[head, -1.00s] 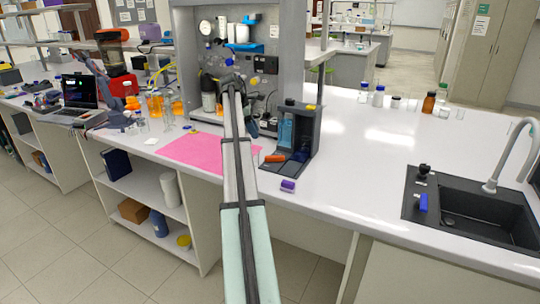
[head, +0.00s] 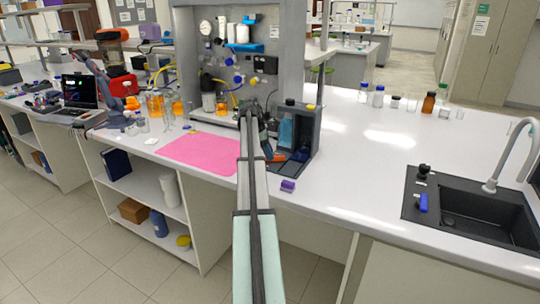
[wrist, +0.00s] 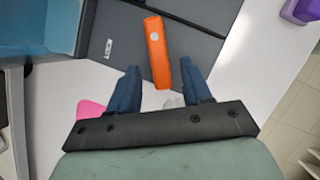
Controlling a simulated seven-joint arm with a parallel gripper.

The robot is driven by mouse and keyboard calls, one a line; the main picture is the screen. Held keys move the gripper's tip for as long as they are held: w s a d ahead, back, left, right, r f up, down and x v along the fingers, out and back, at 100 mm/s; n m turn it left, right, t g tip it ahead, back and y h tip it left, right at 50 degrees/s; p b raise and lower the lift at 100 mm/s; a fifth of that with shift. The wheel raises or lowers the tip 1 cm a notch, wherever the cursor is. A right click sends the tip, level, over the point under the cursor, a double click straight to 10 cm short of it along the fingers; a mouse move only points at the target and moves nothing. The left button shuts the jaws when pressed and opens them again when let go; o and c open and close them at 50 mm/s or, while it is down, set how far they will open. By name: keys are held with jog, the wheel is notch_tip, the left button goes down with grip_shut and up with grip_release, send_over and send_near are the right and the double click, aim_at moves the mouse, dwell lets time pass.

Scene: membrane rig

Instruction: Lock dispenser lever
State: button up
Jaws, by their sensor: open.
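The orange lever (wrist: 157,52) shows in the wrist view, lying over the dark grey base of the dispenser. In the head view the lever (head: 278,157) is partly hidden by my gripper. The dispenser (head: 306,128) is a dark grey frame with a blue part inside, standing at the bench's front edge. My gripper (wrist: 160,76) is open and empty. Its two blue fingers stand apart, and the lever's near end appears between their tips; I cannot tell the height gap.
A pink mat (head: 198,153) lies left of my arm. A small purple object (head: 288,186) lies on the bench before the dispenser and also shows in the wrist view (wrist: 302,10). A grey panel with fittings (head: 238,70) stands behind. The bench to the right is clear up to the sink (head: 470,212).

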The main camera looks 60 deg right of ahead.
jog(key=shift+x, duration=0.8)
jog(key=shift+c, duration=0.5)
grip_shut()
